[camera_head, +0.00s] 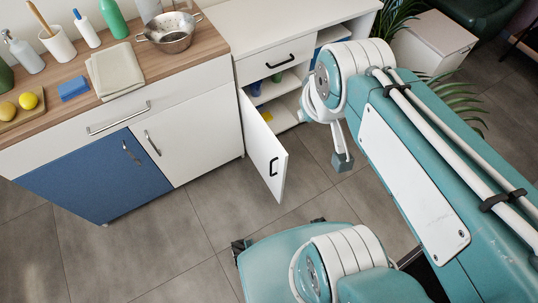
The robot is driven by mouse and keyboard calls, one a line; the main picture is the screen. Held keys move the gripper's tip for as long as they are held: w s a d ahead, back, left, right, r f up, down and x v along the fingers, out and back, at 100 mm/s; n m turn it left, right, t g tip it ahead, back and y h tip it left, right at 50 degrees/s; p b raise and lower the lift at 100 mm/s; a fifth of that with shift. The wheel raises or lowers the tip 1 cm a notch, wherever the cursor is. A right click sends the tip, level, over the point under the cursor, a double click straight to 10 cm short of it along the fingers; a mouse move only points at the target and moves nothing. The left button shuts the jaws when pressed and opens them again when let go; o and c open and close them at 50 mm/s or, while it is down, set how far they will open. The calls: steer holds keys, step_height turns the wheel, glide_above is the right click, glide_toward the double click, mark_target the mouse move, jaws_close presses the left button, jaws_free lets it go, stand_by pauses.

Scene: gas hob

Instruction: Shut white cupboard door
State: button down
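The white cupboard door (264,152) stands open, swung out over the floor from its left edge. Its black handle (274,167) is on the face turned towards me, near the free edge. The white cabinet (275,58) behind it shows its open inside, with shelves holding small yellow and blue items. My gripper (342,160) hangs to the right of the door, in front of the cabinet opening, apart from the door.
A wood-topped counter with a shut blue door (98,172) and a shut white door (178,135) stands at left. A steel colander (170,38) and bottles are on it. A plant (398,15) and white box (433,42) stand at right. The tiled floor in front is clear.

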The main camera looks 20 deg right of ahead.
steer(key=w+f+n+g+h, duration=0.25)
steer(key=w+f+n, duration=0.75)
steer(key=w+f, duration=0.55)
steer(key=n+g, duration=0.2)
steer(key=n, duration=0.8)
glide_above(276, 154)
steer(key=s+a, duration=0.1)
steer(key=s, duration=0.2)
steer(key=shift+s+a+f+x, duration=0.35)
steer(key=shift+a+x, duration=0.95)
steer(key=shift+x, duration=4.35)
steer(key=shift+s+a+f+x, duration=0.35)
steer(key=shift+a+x, duration=1)
steer(key=shift+x, duration=4.25)
steer(key=shift+s+a+f+x, duration=0.3)
steer(key=shift+a+x, duration=1)
steer(key=shift+x, duration=4.35)
